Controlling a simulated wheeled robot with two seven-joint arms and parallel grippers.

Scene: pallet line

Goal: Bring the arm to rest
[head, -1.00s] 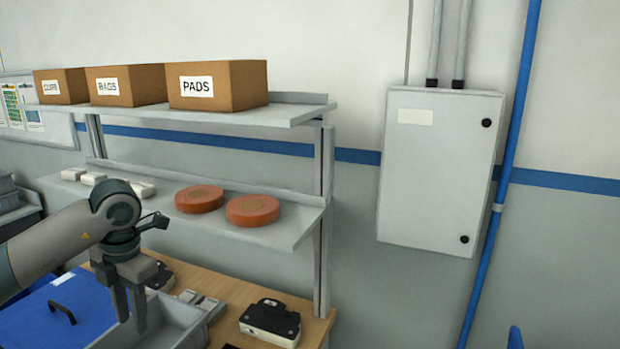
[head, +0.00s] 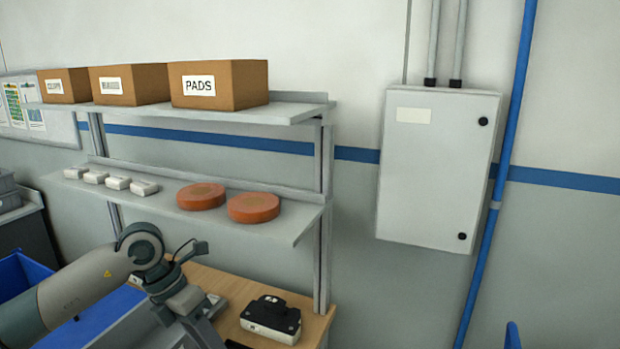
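My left arm comes in from the lower left, and my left gripper (head: 203,332) points down at the bottom edge of the head view. Its fingertips are cut off by the frame, so I cannot tell whether it is open or shut. It is over the wooden bench (head: 222,284), left of a black and white device (head: 271,318). My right gripper is not in view.
A shelf (head: 284,230) above the bench holds two orange discs (head: 253,207) and several white blocks (head: 118,183). Cardboard boxes (head: 219,84) stand on the top shelf. A grey tray (head: 133,328) and blue bin (head: 18,276) are lower left. A wall cabinet (head: 437,170) hangs right.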

